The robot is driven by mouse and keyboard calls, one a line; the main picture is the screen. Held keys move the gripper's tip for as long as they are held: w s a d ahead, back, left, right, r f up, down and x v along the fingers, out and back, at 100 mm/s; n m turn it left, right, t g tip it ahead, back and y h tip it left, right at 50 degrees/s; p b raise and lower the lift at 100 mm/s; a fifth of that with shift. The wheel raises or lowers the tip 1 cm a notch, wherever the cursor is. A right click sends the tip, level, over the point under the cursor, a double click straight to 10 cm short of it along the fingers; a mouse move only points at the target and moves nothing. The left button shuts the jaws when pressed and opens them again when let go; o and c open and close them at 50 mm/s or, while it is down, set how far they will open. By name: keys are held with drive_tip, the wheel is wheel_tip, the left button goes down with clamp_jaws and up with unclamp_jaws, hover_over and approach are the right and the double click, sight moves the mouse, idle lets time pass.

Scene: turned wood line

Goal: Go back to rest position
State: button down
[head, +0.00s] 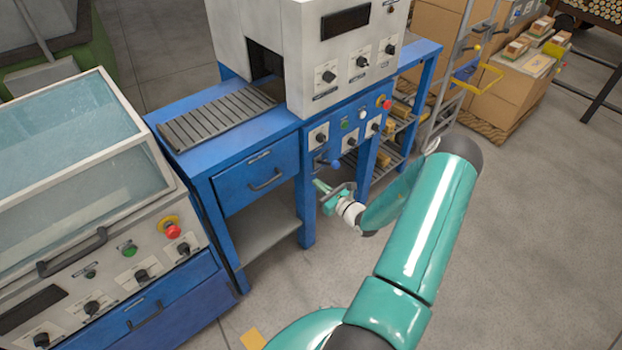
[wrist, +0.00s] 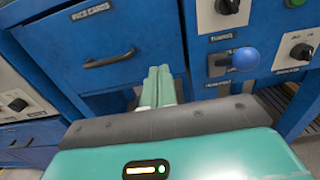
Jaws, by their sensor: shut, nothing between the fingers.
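My gripper (head: 322,190) is at the end of my green arm, in front of the blue machine table, just right of its drawer in the head view. In the wrist view the two green fingers (wrist: 157,88) lie side by side, shut, with nothing between them. They point at the blue table front, between the drawer (wrist: 95,45) labelled for cards and a lever with a blue ball knob (wrist: 245,59). I cannot tell how far the fingertips are from the table.
The blue table (head: 196,178) carries a roller bed and a white machine (head: 345,50) with knobs. A glass-lidded machine (head: 75,165) stands at the left. Cardboard boxes (head: 425,40) and a cart are at the back right. The floor (head: 540,230) at the right is clear.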

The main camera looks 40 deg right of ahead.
drive_tip(key=shift+s, duration=0.4)
drive_tip(key=s+a+r+n+g+y, duration=0.1)
drive_tip(key=a+r+n+g+y, duration=0.45)
drive_tip(key=a+r+n, duration=0.65)
drive_tip(key=s+a+r+n+g+y, duration=0.1)
drive_tip(key=a+r+n+g+y, duration=0.3)
drive_tip(key=a+r+n+g, duration=0.7)
drive_tip(key=s+a+r+n+t+h, duration=0.2)
drive_tip(key=s+a+r+n+h, duration=0.3)
drive_tip(key=s, duration=0.4)
drive_tip(key=s+a+r+n+t+h, duration=0.2)
drive_tip(key=s+a+r+n+h, duration=0.3)
drive_tip(key=s+r+n, duration=0.2)
wheel_tip(320, 180, up, 3)
drive_tip(key=shift+s+f+n, duration=0.1)
drive_tip(key=shift+s+n, duration=0.2)
drive_tip(key=shift+s, duration=0.6)
